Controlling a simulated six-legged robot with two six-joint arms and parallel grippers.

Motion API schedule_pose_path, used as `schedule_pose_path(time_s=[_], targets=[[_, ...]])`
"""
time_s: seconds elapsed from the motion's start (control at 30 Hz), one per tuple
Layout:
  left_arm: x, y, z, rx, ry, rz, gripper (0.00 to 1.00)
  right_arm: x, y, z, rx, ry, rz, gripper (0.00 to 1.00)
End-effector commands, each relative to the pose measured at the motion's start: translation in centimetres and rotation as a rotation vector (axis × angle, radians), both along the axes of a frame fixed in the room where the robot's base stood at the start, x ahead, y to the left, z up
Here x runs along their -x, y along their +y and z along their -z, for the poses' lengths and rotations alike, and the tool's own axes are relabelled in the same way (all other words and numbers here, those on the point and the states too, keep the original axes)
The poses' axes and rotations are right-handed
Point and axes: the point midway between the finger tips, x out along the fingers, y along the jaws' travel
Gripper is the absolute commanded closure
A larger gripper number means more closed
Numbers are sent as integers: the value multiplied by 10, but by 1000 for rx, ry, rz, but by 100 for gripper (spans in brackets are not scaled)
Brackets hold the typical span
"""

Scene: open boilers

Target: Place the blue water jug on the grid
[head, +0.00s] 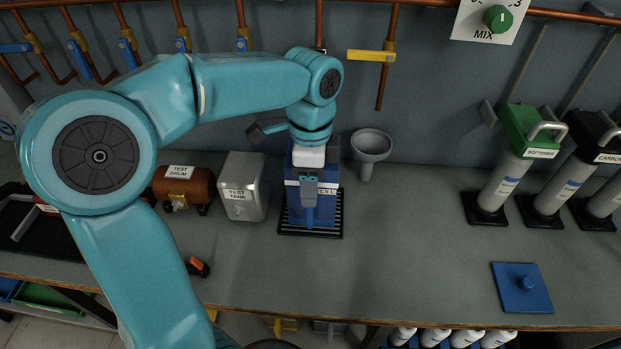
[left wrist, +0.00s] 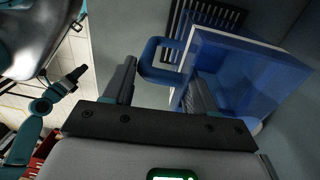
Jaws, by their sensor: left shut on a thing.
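The blue water jug (head: 324,212) stands upright at the black slatted grid (head: 310,235) in the middle of the counter, with slats showing around its base. I cannot tell whether its bottom touches the grid. My left gripper (head: 308,182) reaches over it from above and is shut on its handle. In the left wrist view, the fingers of my left gripper (left wrist: 160,80) are on either side of the handle of the jug (left wrist: 235,75), and part of the grid (left wrist: 225,14) shows behind. A small dark-tipped teal arm of mine (left wrist: 45,105) also shows there; its jaws are unclear.
A silver test tank (head: 243,190) and a brown test drum (head: 185,187) stand left of the grid. A grey funnel (head: 371,147) is behind right. Softener (head: 510,165) and carbon cylinders stand farther right, and a blue lid (head: 522,292) lies near the front edge. Counter between is clear.

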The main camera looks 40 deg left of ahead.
Motion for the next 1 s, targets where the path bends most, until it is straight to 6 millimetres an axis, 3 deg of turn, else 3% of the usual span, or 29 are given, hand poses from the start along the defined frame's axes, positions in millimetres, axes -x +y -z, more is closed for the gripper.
schedule_pose_path(time_s=[0.33, 0.37, 0.4, 0.43, 0.77, 0.87, 1.0], targets=[[0, 0, 5, -1, -1, 0, 100, 0, 0, 4, 0, 0, 0, 47], [0, 0, 4, 0, 0, 0, 37, 0, 0, 3, 0, 0, 0, 47], [0, 0, 3, 0, 0, 0, 24, 0, 0, 2, 0, 0, 0, 47], [0, 0, 3, 0, 0, 0, 18, 0, 0, 2, 0, 0, 0, 47], [0, 0, -2, -1, -1, 0, 18, 0, 0, -1, 0, 0, 0, 47], [-1, 0, -13, 0, -4, 0, 18, 0, 0, -2, 0, 0, 0, 47], [-4, 2, -44, -1, -6, 0, 18, 0, 0, -6, 0, 0, 0, 47]])
